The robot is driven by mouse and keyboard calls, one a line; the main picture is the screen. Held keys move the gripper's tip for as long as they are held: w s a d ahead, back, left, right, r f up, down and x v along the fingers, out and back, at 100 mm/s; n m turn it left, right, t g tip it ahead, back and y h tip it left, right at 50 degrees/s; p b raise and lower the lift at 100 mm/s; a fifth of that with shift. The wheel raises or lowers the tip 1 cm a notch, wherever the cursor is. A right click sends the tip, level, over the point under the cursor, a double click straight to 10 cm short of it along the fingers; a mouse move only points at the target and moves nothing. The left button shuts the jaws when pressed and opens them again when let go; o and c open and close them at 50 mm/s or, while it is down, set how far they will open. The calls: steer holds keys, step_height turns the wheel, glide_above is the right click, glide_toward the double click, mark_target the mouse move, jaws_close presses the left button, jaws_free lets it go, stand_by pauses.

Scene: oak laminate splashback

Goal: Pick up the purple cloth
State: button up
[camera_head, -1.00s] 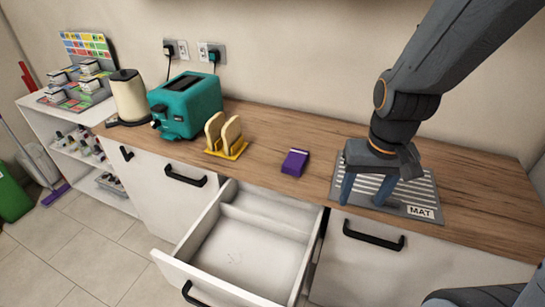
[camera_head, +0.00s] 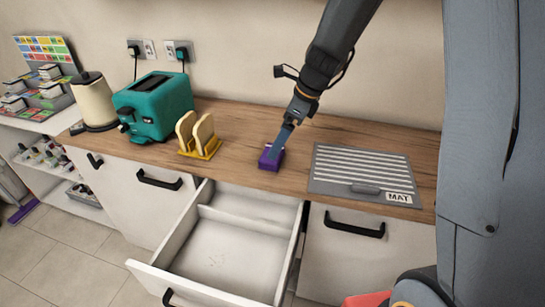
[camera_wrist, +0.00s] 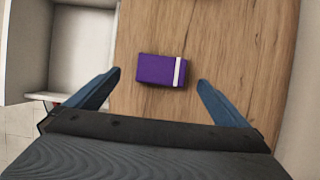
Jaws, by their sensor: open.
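The purple cloth (camera_head: 271,158) is a small folded block with a white stripe near one end, lying on the wooden worktop behind the open drawer. In the wrist view the purple cloth (camera_wrist: 160,70) lies ahead of the fingertips, between their lines. My gripper (camera_head: 281,142) is directly over the cloth in the head view, pointing down, and its finger covers part of it. In the wrist view my gripper (camera_wrist: 159,78) has its two blue fingers spread wide, with nothing held between them. I cannot tell its exact height above the cloth.
An open, empty-looking drawer (camera_head: 150,272) juts out below the worktop (camera_head: 235,125). A yellow rack with bread slices (camera_head: 205,152) and a teal toaster (camera_head: 160,105) stand left of the cloth. A grey striped mat (camera_head: 335,184) lies to the right.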

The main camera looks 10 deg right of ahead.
steer(key=shift+p+x, duration=0.6)
steer(key=shift+x, duration=2.55)
steer(key=shift+w+d, duration=0.1)
steer(key=c, duration=1.2)
steer(key=shift+r+b, duration=0.5)
steer(key=shift+r, duration=4.5)
